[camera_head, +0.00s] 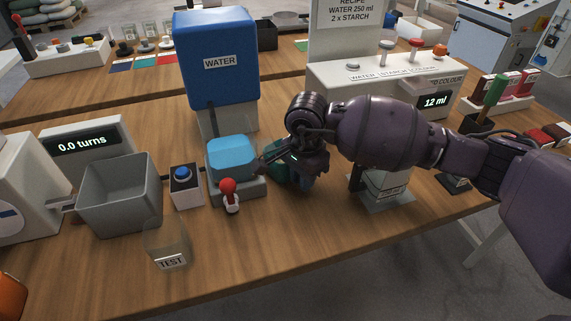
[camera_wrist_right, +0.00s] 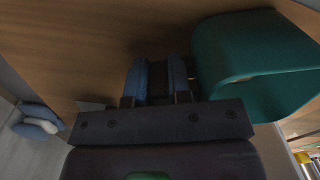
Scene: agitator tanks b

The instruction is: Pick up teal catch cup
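The teal catch cup (camera_head: 281,175) stands on the wooden table just right of the blue-topped grey unit, mostly hidden behind my right gripper (camera_head: 300,168) in the head view. In the right wrist view the cup (camera_wrist_right: 255,65) is large at upper right, its opening partly visible. There my right gripper (camera_wrist_right: 157,78) shows two blue-padded fingers with a gap between them and no teal between. The cup is beside the right-hand finger, very close; I cannot tell if they touch. My left gripper is not in view.
A blue water tank (camera_head: 215,60) stands behind. A red-knobbed lever (camera_head: 229,193), a button box (camera_head: 186,187), a grey bin (camera_head: 120,195) and a clear TEST beaker (camera_head: 170,250) are to the left.

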